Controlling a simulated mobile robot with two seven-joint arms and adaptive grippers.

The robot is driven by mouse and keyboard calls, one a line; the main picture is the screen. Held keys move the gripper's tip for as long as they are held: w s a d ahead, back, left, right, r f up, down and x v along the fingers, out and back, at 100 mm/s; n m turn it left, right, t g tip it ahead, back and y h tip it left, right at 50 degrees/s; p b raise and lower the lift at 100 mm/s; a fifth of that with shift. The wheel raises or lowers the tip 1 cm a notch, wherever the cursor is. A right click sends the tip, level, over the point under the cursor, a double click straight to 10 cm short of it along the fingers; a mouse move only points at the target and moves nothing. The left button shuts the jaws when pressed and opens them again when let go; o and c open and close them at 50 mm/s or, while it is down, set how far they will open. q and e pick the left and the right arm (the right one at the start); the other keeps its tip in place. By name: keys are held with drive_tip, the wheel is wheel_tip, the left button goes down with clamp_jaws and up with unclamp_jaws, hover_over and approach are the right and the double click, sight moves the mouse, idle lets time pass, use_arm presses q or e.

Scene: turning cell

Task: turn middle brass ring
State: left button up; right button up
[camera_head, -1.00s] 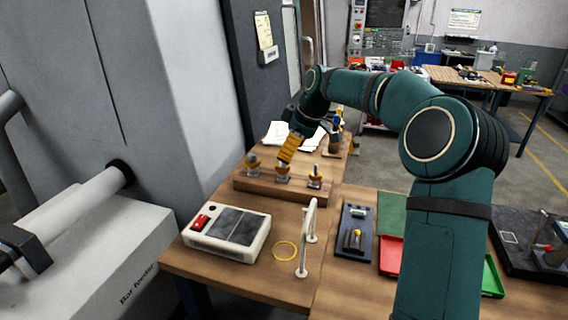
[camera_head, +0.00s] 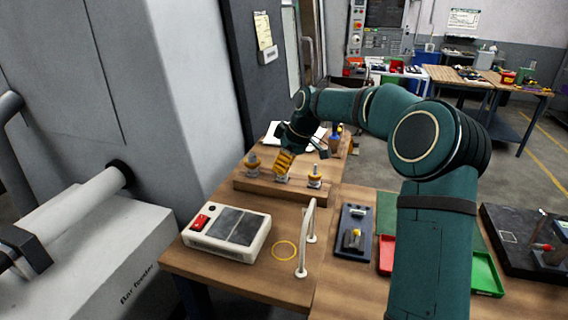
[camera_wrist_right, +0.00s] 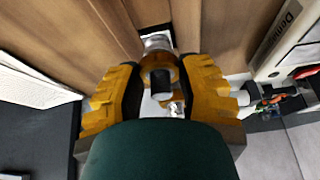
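A wooden block (camera_head: 258,190) holds a row of three small fittings with brass rings: the left ring (camera_head: 253,167), the middle ring (camera_head: 282,178) and the right ring (camera_head: 314,176). My right gripper (camera_head: 281,172), with yellow fingers, points down over the middle fitting and hides most of it. In the right wrist view, my right gripper (camera_wrist_right: 160,95) has its fingers apart, one on each side of a brass ring (camera_wrist_right: 161,66) with a dark centre. Whether the fingers touch the ring is hard to tell. My left gripper is out of view.
A white box with a red switch (camera_head: 228,231) sits in front of the block. A yellow hoop (camera_head: 285,250) lies on the bench beside a white upright handle (camera_head: 305,238). Papers (camera_head: 300,134) lie behind. A dark tray (camera_head: 354,232) is to the right.

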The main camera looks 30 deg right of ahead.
idle(0.4)
drive_tip(key=m+h+b, duration=0.1)
drive_tip(key=m, duration=0.2)
drive_tip(key=shift+a+m+t, duration=0.15)
drive_tip(key=shift+m+t, duration=0.15)
drive_tip(key=shift+m+h+b, duration=0.55)
drive_tip(key=shift+m+h, duration=0.35)
drive_tip(key=shift+m, duration=1.1)
drive_tip(key=shift+r, duration=0.1)
drive_tip(key=o, duration=1.3)
drive_tip(key=shift+c, duration=0.2)
drive_tip(key=v, duration=1.2)
drive_tip(key=shift+a, duration=0.1)
